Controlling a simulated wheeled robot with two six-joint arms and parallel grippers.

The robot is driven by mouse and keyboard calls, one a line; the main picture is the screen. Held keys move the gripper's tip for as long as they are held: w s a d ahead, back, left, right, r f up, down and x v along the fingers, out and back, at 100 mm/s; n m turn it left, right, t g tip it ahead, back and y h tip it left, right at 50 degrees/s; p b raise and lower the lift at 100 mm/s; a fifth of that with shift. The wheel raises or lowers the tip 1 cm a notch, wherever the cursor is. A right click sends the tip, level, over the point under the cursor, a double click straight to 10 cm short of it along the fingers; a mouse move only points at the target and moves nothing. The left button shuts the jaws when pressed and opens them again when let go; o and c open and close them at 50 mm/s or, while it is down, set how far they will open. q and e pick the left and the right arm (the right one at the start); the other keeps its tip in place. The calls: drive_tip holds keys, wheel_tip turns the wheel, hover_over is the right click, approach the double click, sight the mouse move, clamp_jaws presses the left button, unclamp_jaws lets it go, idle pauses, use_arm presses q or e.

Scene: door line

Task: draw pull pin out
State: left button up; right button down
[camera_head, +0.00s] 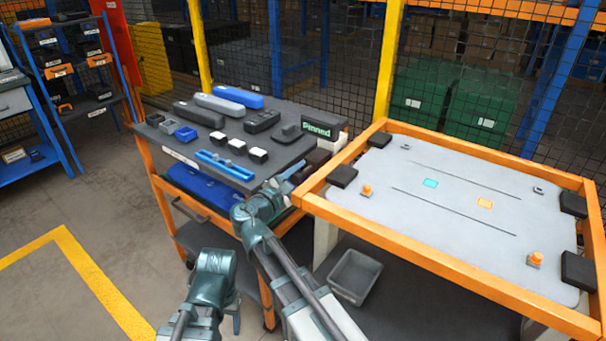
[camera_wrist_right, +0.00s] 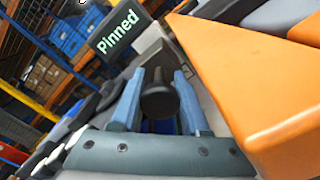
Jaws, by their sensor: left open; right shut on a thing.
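My right gripper (camera_head: 290,176) is at the right front edge of the dark-topped cart, beside the orange-framed table. In the right wrist view its two blue-grey fingers (camera_wrist_right: 158,90) are shut on a dark, round-headed pin (camera_wrist_right: 158,103), which looks like the pull pin. The pin's far end is hidden behind its head, so I cannot tell whether it sits in anything. A black "Pinned" sign (camera_head: 318,130) stands at the cart's back right corner and also shows in the right wrist view (camera_wrist_right: 118,32). My left gripper (camera_head: 234,312) hangs low in front of the cart, open and partly hidden.
The cart (camera_head: 285,113) carries black, grey and blue long parts, small blocks and a blue rail (camera_head: 225,164). The orange frame (camera_head: 400,245) is close to my right gripper and surrounds a grey panel (camera_head: 450,200). A grey bin (camera_head: 355,275) stands below. Mesh fencing is behind.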

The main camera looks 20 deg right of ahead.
sight(295, 180)
drive_tip(key=v, duration=0.3)
drive_tip(key=shift+s+a, duration=0.1)
drive_tip(key=shift+s, duration=0.05)
drive_tip(key=shift+f, duration=0.1)
drive_tip(key=c, duration=0.8)
unclamp_jaws()
drive_tip(key=shift+c, duration=0.2)
drive_tip(key=o, duration=0.5)
drive_tip(key=shift+c, duration=0.2)
use_arm(q)
drive_tip(key=shift+a, duration=0.1)
